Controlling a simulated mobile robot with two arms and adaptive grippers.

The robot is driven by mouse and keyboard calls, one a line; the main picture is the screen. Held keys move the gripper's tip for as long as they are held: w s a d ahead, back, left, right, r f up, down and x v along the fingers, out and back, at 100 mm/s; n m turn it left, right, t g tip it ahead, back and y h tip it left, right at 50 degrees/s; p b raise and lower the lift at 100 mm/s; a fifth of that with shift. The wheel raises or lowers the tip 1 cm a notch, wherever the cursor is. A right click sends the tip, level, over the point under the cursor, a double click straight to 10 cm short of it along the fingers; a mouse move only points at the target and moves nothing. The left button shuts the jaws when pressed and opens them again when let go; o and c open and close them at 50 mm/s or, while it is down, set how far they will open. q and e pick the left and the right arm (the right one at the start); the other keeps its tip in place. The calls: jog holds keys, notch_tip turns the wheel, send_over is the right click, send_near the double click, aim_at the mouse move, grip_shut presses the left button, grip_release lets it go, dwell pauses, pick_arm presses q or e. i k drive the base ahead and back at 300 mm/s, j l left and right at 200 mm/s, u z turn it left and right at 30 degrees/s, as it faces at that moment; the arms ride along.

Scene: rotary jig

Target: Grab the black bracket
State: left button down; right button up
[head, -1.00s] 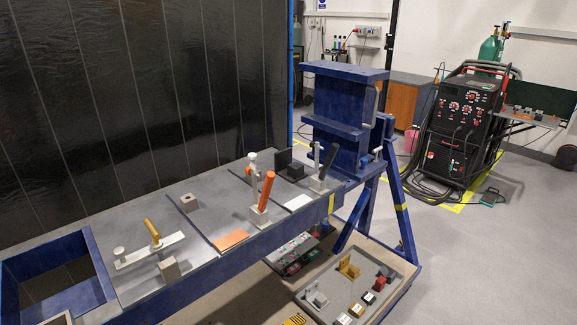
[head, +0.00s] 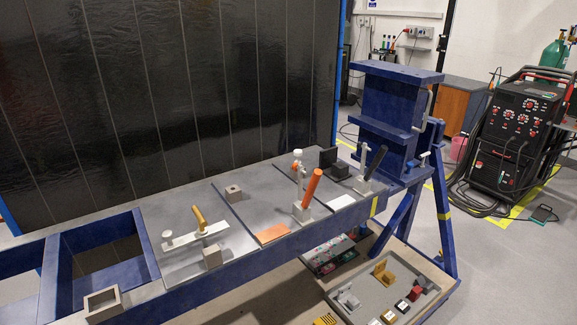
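A black L-shaped bracket (head: 332,160) sits on the grey top of the blue rotary jig in the head view, towards its right end. Its upright plate stands at the back left, with a block at its foot on the right. A clamp with a white tip (head: 298,165) and an orange handle stands in front and to its left. A black-handled clamp (head: 372,167) stands just to its right. Neither of my grippers is in view.
The blue jig frame (head: 232,266) runs across the view, with open bays at left. A lower tray (head: 370,291) holds a yellow bracket (head: 383,272) and several small parts. A welding machine (head: 514,127) stands at right. Floor (head: 500,270) is clear at lower right.

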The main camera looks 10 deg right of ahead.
aim_at(337, 171)
jog(key=i+l+u, duration=0.1)
jog(key=l+u, duration=0.15)
jog(key=u, duration=0.15)
jog(key=l+u, duration=0.4)
jog(key=i+l+u, duration=0.1)
jog(key=u, duration=0.3)
jog(key=l+u, duration=0.4)
jog(key=k, duration=0.05)
